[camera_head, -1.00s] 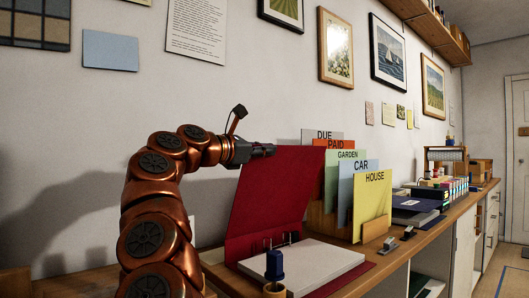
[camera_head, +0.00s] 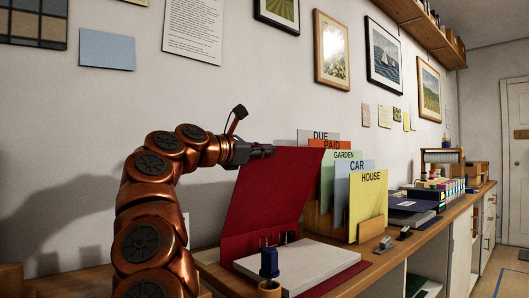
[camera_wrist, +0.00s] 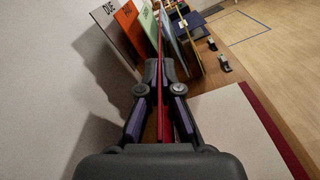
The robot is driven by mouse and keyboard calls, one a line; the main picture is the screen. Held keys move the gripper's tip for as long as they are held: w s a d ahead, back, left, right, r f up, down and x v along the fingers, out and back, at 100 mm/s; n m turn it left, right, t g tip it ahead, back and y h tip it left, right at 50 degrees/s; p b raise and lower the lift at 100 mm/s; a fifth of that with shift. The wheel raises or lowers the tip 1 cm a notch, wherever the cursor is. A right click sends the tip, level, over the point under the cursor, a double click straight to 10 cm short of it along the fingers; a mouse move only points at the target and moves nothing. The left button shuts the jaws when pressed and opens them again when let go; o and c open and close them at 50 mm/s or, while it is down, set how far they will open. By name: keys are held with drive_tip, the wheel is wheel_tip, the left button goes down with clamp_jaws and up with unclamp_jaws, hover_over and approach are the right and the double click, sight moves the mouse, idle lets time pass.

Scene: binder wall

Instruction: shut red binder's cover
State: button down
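The red binder lies open on the counter, its red cover (camera_head: 268,195) standing up, leaning back toward the wall. A stack of white paper (camera_head: 310,264) lies in its base, with metal rings at the spine. My gripper (camera_head: 268,150) is at the upper left edge of the cover. In the wrist view, the cover (camera_wrist: 161,50) shows as a thin red strip running between the two fingers of my gripper (camera_wrist: 160,72). The fingertips are close together on both sides of it, so the gripper looks shut on the cover. The paper (camera_wrist: 238,135) also shows there.
Upright labelled dividers, among them a yellow one (camera_head: 368,205), stand close behind and right of the cover. A blue-handled stamp (camera_head: 269,262) stands at the binder's front. A stapler-like item (camera_head: 385,243) sits farther right. The wall is close behind.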

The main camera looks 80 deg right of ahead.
drive_tip(key=shift+m, duration=0.9)
drive_tip(key=shift+s+a+f+b, duration=0.55)
drive_tip(key=shift+s+b, duration=0.25)
drive_tip(key=shift+b, duration=0.4)
drive_tip(key=shift+s+a+f+b, duration=0.55)
drive_tip(key=shift+s+b, duration=0.2)
drive_tip(key=shift+b, duration=0.4)
drive_tip(key=c, duration=1.8)
unclamp_jaws()
drive_tip(key=o, duration=0.4)
drive_tip(key=shift+w+a, duration=0.3)
drive_tip(key=shift+w, duration=0.1)
drive_tip(key=shift+v, duration=5.5)
